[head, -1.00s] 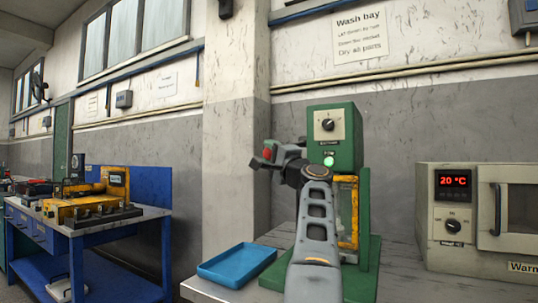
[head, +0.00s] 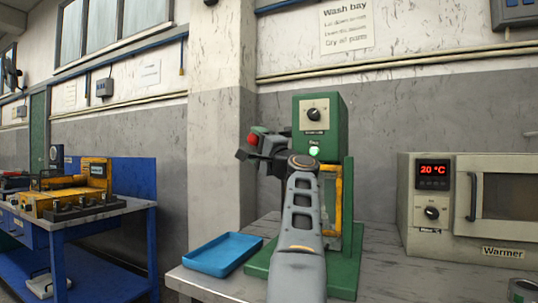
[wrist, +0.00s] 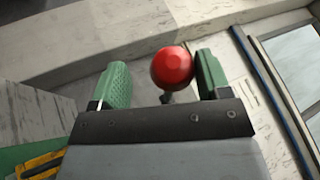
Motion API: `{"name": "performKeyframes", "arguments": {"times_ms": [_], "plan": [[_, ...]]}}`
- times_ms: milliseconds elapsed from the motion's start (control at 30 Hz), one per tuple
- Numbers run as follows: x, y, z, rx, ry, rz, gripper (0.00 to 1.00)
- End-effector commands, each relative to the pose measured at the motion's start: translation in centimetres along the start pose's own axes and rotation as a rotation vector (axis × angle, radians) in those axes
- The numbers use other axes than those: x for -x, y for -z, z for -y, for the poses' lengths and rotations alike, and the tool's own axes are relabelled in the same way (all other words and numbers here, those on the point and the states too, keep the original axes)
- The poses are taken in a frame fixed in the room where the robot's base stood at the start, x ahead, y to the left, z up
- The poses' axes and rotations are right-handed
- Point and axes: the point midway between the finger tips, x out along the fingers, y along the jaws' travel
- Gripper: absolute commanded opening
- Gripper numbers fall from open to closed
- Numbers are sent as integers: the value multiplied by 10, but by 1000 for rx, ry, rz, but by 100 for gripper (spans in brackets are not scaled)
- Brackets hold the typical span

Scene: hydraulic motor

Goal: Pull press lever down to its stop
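The green press (head: 320,125) stands on the bench with a dial and a lit green lamp on its head. Its lever ends in a red ball knob (head: 252,139), left of the press head. My gripper (head: 258,143) is at the knob, and my arm hides part of the press and most of the lever. In the wrist view the red knob (wrist: 173,68) sits between the two green fingers of my gripper (wrist: 162,80), nearer the right finger. A gap shows on the left side, so the gripper is open. Contact on the right side cannot be told.
A blue tray (head: 222,255) lies on the bench left of the press. A warmer (head: 470,205) reading 20 °C stands to the right. A blue workbench (head: 90,235) with a yellow fixture stands farther left. Bare bench top shows between press and warmer.

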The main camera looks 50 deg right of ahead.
Motion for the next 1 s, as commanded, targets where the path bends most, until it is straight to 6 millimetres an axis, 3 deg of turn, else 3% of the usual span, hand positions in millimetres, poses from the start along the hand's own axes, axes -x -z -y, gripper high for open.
{"name": "performKeyframes", "arguments": {"times_ms": [400, 600, 800, 1000], "plan": [[82, 0, -1, 2, 1, -6, 70], [112, 1, 0, 0, 0, -4, 70], [128, 0, 0, 0, 0, -3, 70], [132, 0, 0, -1, 0, -1, 70]]}}
